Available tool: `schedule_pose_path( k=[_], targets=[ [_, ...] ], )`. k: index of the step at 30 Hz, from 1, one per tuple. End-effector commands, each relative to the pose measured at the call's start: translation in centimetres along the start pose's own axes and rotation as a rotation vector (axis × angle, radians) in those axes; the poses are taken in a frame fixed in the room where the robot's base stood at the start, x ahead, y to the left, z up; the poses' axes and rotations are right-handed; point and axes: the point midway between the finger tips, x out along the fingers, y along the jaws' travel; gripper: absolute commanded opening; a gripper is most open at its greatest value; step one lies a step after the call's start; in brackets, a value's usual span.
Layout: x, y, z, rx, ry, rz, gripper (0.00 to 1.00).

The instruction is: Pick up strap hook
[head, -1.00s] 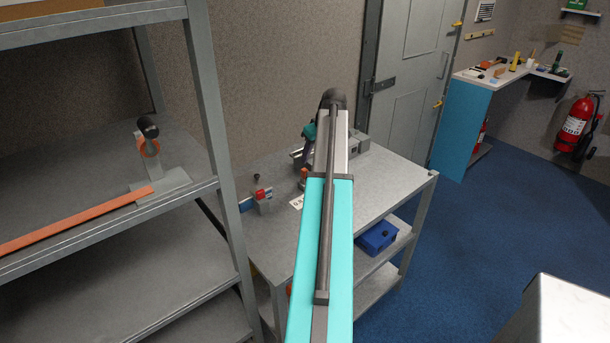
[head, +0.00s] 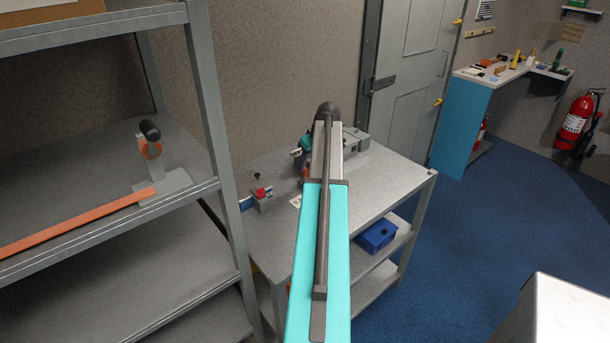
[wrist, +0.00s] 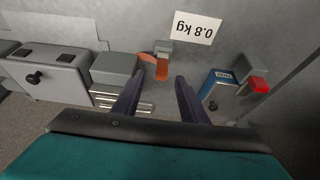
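The strap hook seems to be the small grey and orange piece (wrist: 161,66) by the "0.8 kg" label in the wrist view. A bit of orange shows beside my arm in the head view (head: 304,173), mostly hidden. My gripper (wrist: 159,77) is open in the wrist view, its two dark fingers apart and pointing toward this piece. The piece appears just beyond the fingertips, in line with the gap. In the head view my arm hides most of the gripper.
A blue and grey block with a red part (wrist: 239,84) lies right of the fingers. Grey boxes with black knobs (wrist: 58,75) stand left. The metal table (head: 385,185) has free room at its right. A shelf rack (head: 215,150) with an orange strap (head: 80,220) stands at left.

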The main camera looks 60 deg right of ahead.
Motion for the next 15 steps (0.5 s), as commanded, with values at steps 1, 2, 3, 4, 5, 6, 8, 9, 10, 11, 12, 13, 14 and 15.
schedule_pose_path(
  k=[1,2,3,4,5,6,8,9,10,11,12,13,14,15],
  targets=[
    [0.1,0.0,-0.1,0.0,-0.001,-0.001,0.39],
    [0.3,-0.1,-0.1,0.0,-0.001,-0.001,0.39],
    [0.6,-0.1,-0.1,0.0,-0.001,-0.001,0.39],
    [0.8,-0.1,-0.1,0.0,-0.001,-0.001,0.39],
    [1.0,-0.1,-0.1,0.0,-0.002,-0.002,0.39],
    [1.3,-0.1,-0.2,0.0,-0.002,-0.002,0.39],
    [1.8,-0.2,-0.2,0.0,-0.001,-0.001,0.39],
    [2.2,-0.2,-0.2,0.0,-0.002,-0.001,0.39],
    [2.5,-0.2,-0.2,0.0,-0.002,-0.002,0.39],
    [2.8,-0.2,-0.2,0.0,-0.002,-0.002,0.39],
    [3.2,-0.2,-0.2,0.0,-0.001,-0.001,0.39],
    [3.5,-0.2,-0.2,0.0,-0.001,-0.001,0.39],
    [3.8,-0.1,-0.2,0.0,-0.001,-0.001,0.39],
    [4.1,-0.2,-0.2,0.0,-0.001,-0.001,0.39]
  ],
)
